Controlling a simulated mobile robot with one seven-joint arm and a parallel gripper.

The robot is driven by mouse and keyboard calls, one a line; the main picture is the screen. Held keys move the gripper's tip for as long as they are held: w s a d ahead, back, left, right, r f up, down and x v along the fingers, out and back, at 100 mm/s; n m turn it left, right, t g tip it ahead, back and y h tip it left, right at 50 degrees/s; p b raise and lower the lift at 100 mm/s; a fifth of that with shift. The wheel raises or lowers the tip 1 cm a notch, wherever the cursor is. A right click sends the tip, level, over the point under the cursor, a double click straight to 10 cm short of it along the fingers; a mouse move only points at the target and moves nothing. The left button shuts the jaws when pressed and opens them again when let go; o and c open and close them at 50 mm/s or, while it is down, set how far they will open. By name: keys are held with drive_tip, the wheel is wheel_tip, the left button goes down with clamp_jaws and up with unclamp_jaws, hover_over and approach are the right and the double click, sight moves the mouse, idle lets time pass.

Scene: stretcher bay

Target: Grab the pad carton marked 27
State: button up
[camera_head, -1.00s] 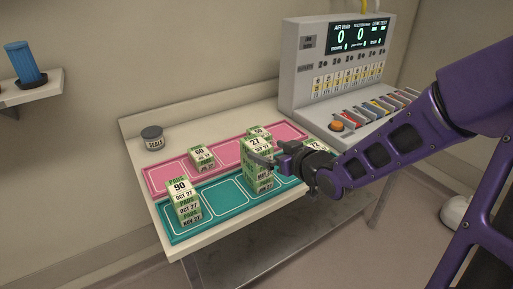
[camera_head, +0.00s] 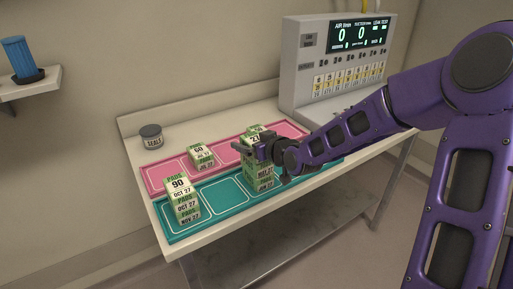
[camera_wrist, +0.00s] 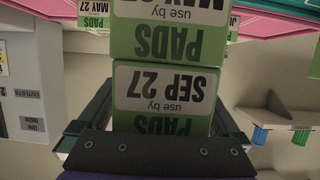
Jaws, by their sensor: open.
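A stack of green and white pad cartons stands on the teal mat (camera_head: 217,191). The pad carton marked 27 (camera_head: 254,138) is its top one, its top label partly behind my gripper. In the wrist view, upside down, that carton (camera_wrist: 165,88) reads PADS, use by SEP 27. My gripper (camera_head: 250,152) is at the top of the stack. In the wrist view my gripper (camera_wrist: 160,118) is open, with one finger on each side of the SEP 27 carton. Its near end is hidden behind the gripper's palm. A MAY 27 carton (camera_wrist: 170,30) lies directly under it.
A 90-marked stack (camera_head: 183,205) stands at the teal mat's left end. A 60-marked carton (camera_head: 201,155) sits on the pink mat (camera_head: 172,172) behind. A dark-lidded tub (camera_head: 151,137) is at the back left. A test console (camera_head: 305,75) stands at the back right.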

drive_tip(key=shift+r, duration=0.1)
drive_tip(key=c, duration=1.5)
